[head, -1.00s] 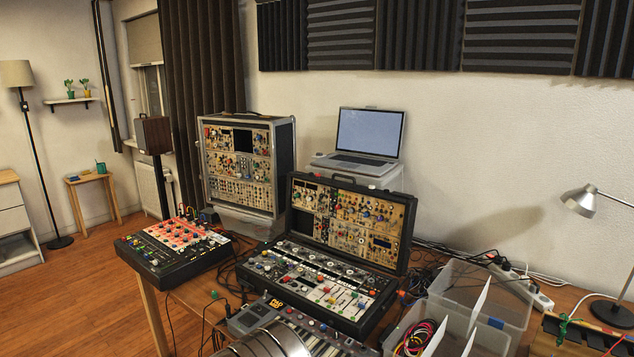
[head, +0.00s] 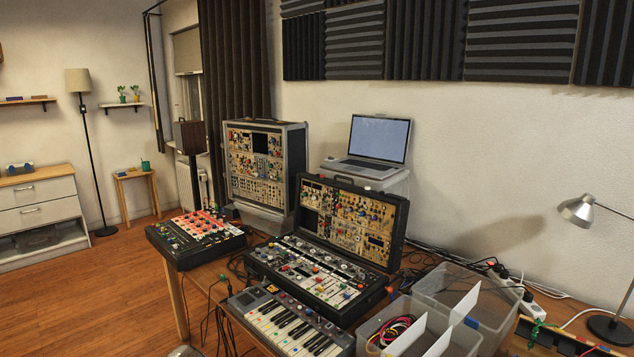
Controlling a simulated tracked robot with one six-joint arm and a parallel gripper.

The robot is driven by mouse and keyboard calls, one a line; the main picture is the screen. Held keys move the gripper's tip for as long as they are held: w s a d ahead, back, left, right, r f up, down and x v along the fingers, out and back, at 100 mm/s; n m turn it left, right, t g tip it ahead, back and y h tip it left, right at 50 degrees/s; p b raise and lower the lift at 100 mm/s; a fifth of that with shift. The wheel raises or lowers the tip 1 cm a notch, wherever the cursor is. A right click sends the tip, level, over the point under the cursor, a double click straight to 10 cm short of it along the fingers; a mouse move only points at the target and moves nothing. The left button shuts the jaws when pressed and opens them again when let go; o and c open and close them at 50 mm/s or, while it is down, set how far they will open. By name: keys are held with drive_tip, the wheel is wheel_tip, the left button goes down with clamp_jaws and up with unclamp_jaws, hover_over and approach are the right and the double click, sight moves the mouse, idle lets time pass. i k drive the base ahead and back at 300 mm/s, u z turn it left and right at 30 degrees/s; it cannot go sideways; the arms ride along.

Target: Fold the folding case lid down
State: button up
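The folding case (head: 315,283) stands open on the table in the head view, a black case with a panel of knobs and sliders in its base. Its lid (head: 351,223) stands raised at the back, leaning slightly backward, with module panels on its inner face and a handle on its top edge. My gripper is not in view.
A small keyboard (head: 289,326) lies in front of the case and a mixer (head: 197,238) to its left. A tall upright case (head: 265,172) and a laptop (head: 377,147) stand behind. Clear bins (head: 460,290), cables and a lamp (head: 578,209) are to the right.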

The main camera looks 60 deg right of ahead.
sight(366, 240)
drive_tip(key=z, duration=0.05)
drive_tip(key=i, duration=1.35)
drive_tip(key=z, duration=0.3)
drive_tip(key=i, duration=0.7)
drive_tip(key=z, duration=0.7)
drive_tip(key=i, duration=0.6)
drive_tip(key=z, duration=0.9)
drive_tip(key=i, duration=0.8)
drive_tip(key=z, duration=0.5)
